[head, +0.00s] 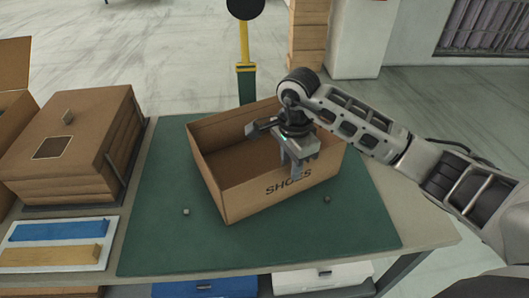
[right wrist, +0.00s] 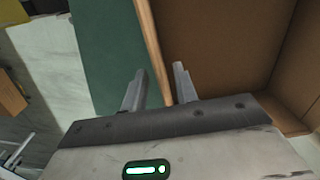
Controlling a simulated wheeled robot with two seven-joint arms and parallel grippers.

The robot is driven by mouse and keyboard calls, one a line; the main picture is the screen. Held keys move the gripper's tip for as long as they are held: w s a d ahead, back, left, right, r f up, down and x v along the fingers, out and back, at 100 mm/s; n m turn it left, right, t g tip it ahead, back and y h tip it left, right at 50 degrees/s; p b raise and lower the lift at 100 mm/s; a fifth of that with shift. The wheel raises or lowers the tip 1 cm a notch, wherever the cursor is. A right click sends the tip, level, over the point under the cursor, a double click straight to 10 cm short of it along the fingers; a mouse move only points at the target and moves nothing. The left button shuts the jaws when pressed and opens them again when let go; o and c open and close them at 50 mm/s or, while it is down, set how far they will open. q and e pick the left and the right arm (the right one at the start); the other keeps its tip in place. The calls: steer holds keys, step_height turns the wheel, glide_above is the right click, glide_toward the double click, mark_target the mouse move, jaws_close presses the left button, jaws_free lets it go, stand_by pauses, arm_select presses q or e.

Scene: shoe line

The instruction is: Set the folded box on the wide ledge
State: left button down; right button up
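The folded box (head: 240,202) is an open brown cardboard box marked SHOES. It stands on a green mat (head: 160,235) and looks empty. My right gripper (head: 297,172) is over the box's right part in the head view. In the right wrist view, my right gripper (right wrist: 158,82) is open. One wall of the box (right wrist: 150,40) runs between its fingers, one finger on the inner side and one over the mat, with gaps showing. The arm hides part of the box's far right. I cannot tell which surface is the wide ledge. My left gripper is out of view.
A brown lidded carton (head: 70,150) stands left of the mat. A white tray (head: 60,232) holds a blue bar and a wooden bar. Two small pegs (head: 186,212) (head: 327,199) stand on the mat. A yellow and green post (head: 245,75) rises behind the table.

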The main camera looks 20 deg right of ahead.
steer(key=shift+f, duration=1.2)
jaws_close()
steer(key=shift+r, duration=0.1)
stand_by(0.4)
